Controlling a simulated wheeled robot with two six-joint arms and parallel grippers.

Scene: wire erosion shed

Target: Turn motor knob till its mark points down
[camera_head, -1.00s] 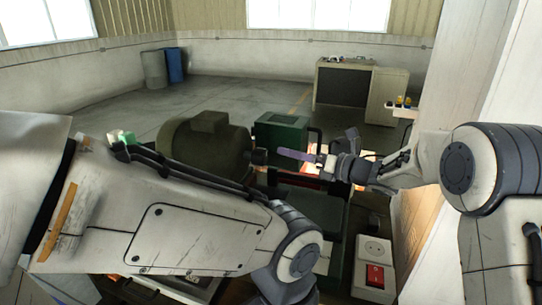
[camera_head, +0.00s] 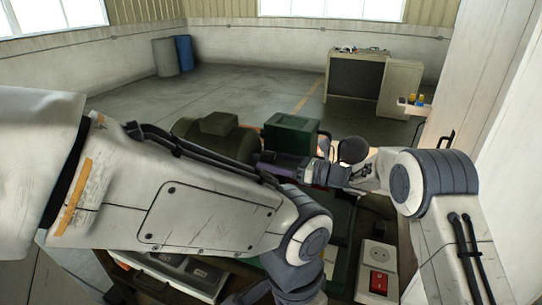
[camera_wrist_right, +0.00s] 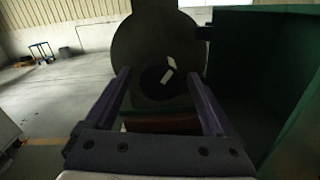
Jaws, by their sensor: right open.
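The olive-green motor (camera_head: 222,140) lies partly behind my left arm in the head view. In the right wrist view the motor's round end face (camera_wrist_right: 128,52) is ahead, with a dark round knob (camera_wrist_right: 150,82) at its middle. A small white mark (camera_wrist_right: 167,76) shows on the knob, slanting toward the upper right; another pale patch sits just above it. My right gripper (camera_wrist_right: 159,77) is open, its two purple fingers either side of the knob in that view. I cannot tell whether they touch it. In the head view my right gripper (camera_head: 268,161) is at the motor's right end. My left gripper is out of view.
A green box (camera_head: 291,134) stands close to the right of the motor, and its green wall (camera_wrist_right: 262,75) rises beside the right finger. A socket box with a red switch (camera_head: 378,254) is at the lower right. The floor behind is open, with a desk (camera_head: 357,76) farther back.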

